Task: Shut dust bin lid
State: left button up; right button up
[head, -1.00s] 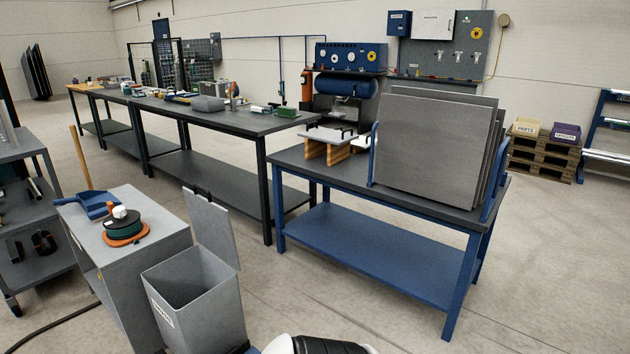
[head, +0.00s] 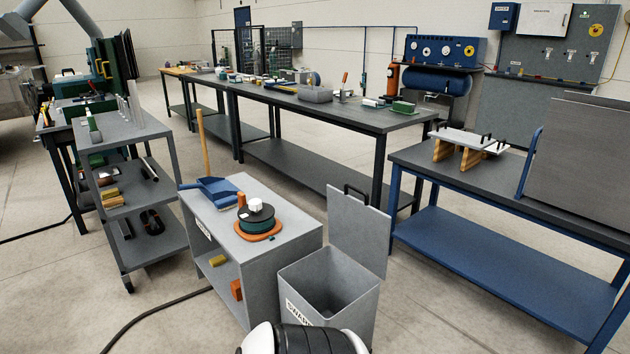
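The grey dust bin (head: 325,292) stands on the floor at lower centre in the head view. Its lid (head: 358,231) is open and stands nearly upright at the bin's back edge, with a dark handle (head: 356,193) near its top. The bin's inside looks empty and shadowed where it shows. A white and black rounded part of my own body covers the bin's lower front. Neither of my grippers is in view.
A blue-framed table (head: 500,262) is to the right. A dark hose (head: 150,312) lies on the floor at left.

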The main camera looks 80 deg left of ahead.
aim_at(360, 231)
jog(key=k+j+u, duration=0.1)
jog(key=j, duration=0.25)
jog(key=k+j+u, duration=0.1)
jog(key=j, duration=0.25)
jog(key=k+j+u, duration=0.1)
jog(key=k+j, duration=0.15)
jog(key=k+j+u, duration=0.1)
jog(key=j, duration=0.4)
jog(key=k+j+u, duration=0.1)
jog(key=j, duration=0.25)
jog(key=k+j+u, duration=0.1)
jog(key=j, duration=0.3)
